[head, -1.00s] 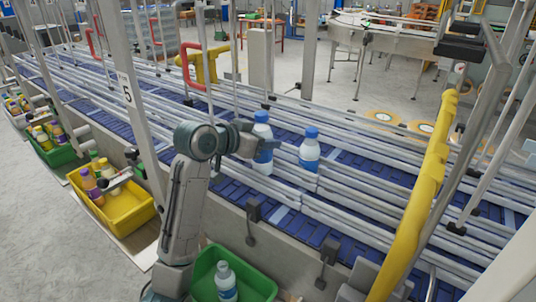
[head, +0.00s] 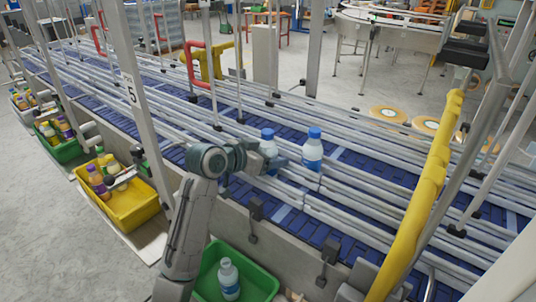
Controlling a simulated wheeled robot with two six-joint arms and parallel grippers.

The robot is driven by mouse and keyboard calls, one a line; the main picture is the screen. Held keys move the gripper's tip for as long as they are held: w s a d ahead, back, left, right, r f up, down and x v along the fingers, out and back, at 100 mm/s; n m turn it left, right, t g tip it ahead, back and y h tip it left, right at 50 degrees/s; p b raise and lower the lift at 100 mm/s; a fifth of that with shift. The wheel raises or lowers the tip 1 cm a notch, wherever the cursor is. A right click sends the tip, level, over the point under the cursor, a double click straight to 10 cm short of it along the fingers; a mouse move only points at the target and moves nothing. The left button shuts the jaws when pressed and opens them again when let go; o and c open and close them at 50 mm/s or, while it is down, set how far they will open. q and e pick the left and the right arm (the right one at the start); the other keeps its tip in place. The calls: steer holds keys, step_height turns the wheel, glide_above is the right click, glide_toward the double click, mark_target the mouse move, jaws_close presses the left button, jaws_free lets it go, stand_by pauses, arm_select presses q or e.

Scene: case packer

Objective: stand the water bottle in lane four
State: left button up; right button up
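A water bottle (head: 268,144) with a blue cap and blue label is upright over the blue conveyor lanes. My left gripper (head: 270,162) is around its lower part and looks shut on it; the arm partly hides the bottle's base, so I cannot tell whether it touches the lane. A second, similar bottle (head: 313,150) stands upright just to its right, apart from it. My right gripper is not in view.
A green bin (head: 258,281) below the conveyor holds another bottle (head: 228,280). A yellow bin (head: 131,207) holds several bottles. Metal rails (head: 365,229) divide the lanes. A post marked 5 (head: 139,110) and a yellow post (head: 424,190) rise at the front edge.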

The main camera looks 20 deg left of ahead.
arm_select(q)
steer(key=shift+r, duration=0.15)
steer(key=b+v, duration=0.4)
steer(key=v, duration=0.8)
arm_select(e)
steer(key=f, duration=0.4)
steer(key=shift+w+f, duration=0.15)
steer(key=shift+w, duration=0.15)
arm_select(q)
steer(key=shift+a, duration=0.1)
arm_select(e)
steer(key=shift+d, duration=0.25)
